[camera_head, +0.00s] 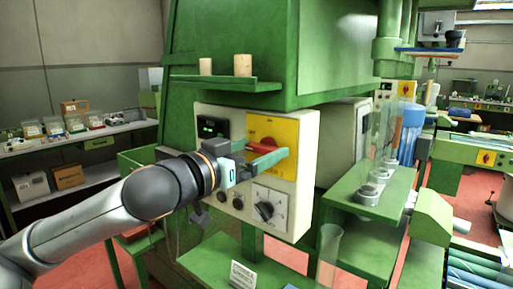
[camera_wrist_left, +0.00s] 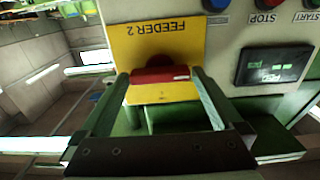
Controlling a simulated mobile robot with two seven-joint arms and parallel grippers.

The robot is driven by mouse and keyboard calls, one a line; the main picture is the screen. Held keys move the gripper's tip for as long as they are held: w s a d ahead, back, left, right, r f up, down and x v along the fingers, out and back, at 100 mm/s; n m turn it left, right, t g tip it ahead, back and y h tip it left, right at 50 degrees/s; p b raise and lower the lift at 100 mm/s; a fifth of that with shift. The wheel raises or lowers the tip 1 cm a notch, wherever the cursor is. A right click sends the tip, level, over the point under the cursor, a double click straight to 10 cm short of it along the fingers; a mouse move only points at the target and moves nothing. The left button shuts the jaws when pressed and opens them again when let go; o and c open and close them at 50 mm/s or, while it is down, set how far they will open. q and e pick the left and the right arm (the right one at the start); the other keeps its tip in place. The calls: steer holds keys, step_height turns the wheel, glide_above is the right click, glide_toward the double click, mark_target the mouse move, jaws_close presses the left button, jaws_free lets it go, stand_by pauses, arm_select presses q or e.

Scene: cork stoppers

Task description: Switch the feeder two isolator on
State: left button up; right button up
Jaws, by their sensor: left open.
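The feeder two isolator is a red rotary handle (camera_head: 268,147) on a yellow plate (camera_head: 284,131) on the front of a cream control panel. In the left wrist view the plate (camera_wrist_left: 150,42) reads "FEEDER 2" upside down, and the red handle (camera_wrist_left: 160,75) lies crosswise in the picture. My left gripper (camera_head: 264,162) is open in front of the plate. In the left wrist view its fingers (camera_wrist_left: 158,80) stand on either side of the handle, with visible gaps. I cannot tell whether the fingertips reach past the handle's face. My right gripper is in neither view.
Below the plate is a black selector knob (camera_head: 265,211) on a white dial. A dark display (camera_wrist_left: 272,66) and coloured START and STOP buttons (camera_wrist_left: 268,4) sit beside the plate. Cork stoppers (camera_head: 243,65) stand on a green shelf above. Clear tubes (camera_head: 376,150) stand at right.

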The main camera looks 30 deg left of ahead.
arm_select(q)
steer(key=c, duration=1.1)
steer(key=shift+o, duration=0.2)
